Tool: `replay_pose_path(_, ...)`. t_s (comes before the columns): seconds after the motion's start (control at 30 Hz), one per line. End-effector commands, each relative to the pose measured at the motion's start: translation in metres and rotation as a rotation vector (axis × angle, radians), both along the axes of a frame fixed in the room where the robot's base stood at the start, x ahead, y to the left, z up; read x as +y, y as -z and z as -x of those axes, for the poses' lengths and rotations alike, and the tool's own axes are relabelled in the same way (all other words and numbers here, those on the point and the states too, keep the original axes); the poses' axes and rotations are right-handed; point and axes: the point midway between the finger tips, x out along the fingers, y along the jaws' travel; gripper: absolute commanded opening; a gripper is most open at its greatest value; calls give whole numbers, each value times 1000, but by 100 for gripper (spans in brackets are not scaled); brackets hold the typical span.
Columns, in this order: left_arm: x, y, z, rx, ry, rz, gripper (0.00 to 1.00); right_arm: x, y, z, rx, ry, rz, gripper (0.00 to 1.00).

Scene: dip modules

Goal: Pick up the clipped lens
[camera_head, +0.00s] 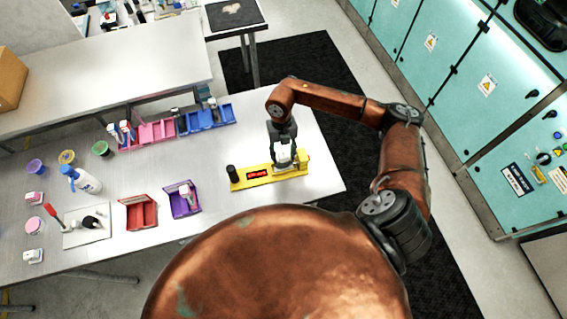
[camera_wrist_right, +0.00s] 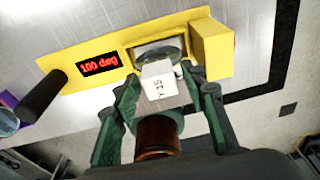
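The clipped lens (camera_wrist_right: 163,52) is a round glass in a metal surround on the yellow device, with a white block (camera_wrist_right: 160,84) marked "Y 15" in front of it. In the head view the white block (camera_head: 283,163) shows small at the device's right part. My right gripper (camera_wrist_right: 161,84) has its fingers spread on either side of the white block. A narrow gap seems to show on the right, so it looks open. In the head view my right gripper (camera_head: 283,152) reaches down over the device. My left gripper is not in view.
The yellow device (camera_head: 241,184) has a red display reading "100 deg" and a black knob (camera_wrist_right: 42,95). Purple (camera_head: 181,207) and red (camera_head: 139,219) bins stand to its left, with pink (camera_head: 157,131) and blue (camera_head: 222,115) bins behind. The table's right end is clear.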

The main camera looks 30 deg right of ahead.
Motion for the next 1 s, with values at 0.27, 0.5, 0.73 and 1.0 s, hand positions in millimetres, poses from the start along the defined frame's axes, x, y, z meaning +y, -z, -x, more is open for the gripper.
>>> replay_pose_path(0.27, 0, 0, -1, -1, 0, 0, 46, 0, 0, 0, 0, 0, 0, 19)
replay_pose_path(0.5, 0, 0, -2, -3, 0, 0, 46, 0, -1, 0, -1, 0, 0, 2)
replay_pose_path(0.73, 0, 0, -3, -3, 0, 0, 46, 0, -1, 0, -1, 0, 0, 0)
replay_pose_path(1.0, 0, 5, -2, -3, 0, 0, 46, 0, -7, -2, -4, -1, 0, 0)
